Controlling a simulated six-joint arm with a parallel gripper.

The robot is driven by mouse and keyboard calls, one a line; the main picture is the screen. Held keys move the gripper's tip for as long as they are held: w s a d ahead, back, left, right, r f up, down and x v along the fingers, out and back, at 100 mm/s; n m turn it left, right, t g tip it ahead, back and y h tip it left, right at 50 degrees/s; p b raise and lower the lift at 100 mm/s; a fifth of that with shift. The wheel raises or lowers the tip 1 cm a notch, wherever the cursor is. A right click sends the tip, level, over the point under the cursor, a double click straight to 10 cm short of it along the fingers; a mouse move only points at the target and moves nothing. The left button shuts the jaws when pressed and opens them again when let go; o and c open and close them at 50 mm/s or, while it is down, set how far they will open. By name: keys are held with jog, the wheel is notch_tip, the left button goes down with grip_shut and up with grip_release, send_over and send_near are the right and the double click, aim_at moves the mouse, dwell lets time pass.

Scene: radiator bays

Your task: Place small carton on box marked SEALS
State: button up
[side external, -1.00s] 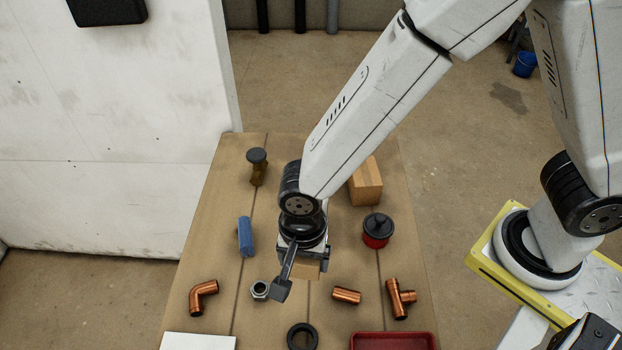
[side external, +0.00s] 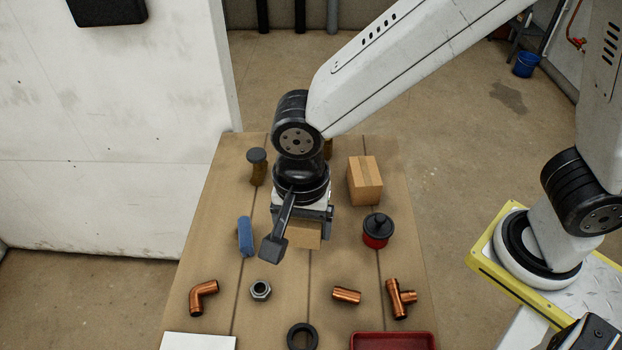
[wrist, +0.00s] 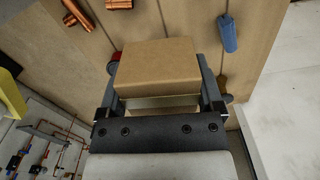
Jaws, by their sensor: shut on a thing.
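My gripper (side external: 303,222) is shut on a small brown carton (side external: 306,235), which shows below the jaws in the side view. In the wrist view the carton (wrist: 156,66) sits between the two fingers, its plain brown face toward the camera. The carton appears held above the table; the exact height is hard to tell. A taped cardboard box (side external: 365,182) stands on the table to the right of my gripper. No SEALS lettering is readable on it from here, so I cannot tell whether it is the marked box.
A red pot with a black lid (side external: 377,231) stands right of the carton. A blue roll (side external: 246,236) and a dark-capped brass part (side external: 257,167) are to the left. Copper fittings (side external: 346,295), a nut (side external: 260,290), a black ring (side external: 302,337) and a red tray (side external: 393,341) lie in front.

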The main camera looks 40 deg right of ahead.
jog(key=w+d+m, duration=0.5)
jog(key=w+d, duration=0.1)
jog(key=d, duration=0.2)
jog(key=m, duration=1.1)
send_over(365, 170)
jog(key=shift+f, duration=4.6)
jog(key=shift+f, duration=1.75)
jog(key=shift+f, duration=0.15)
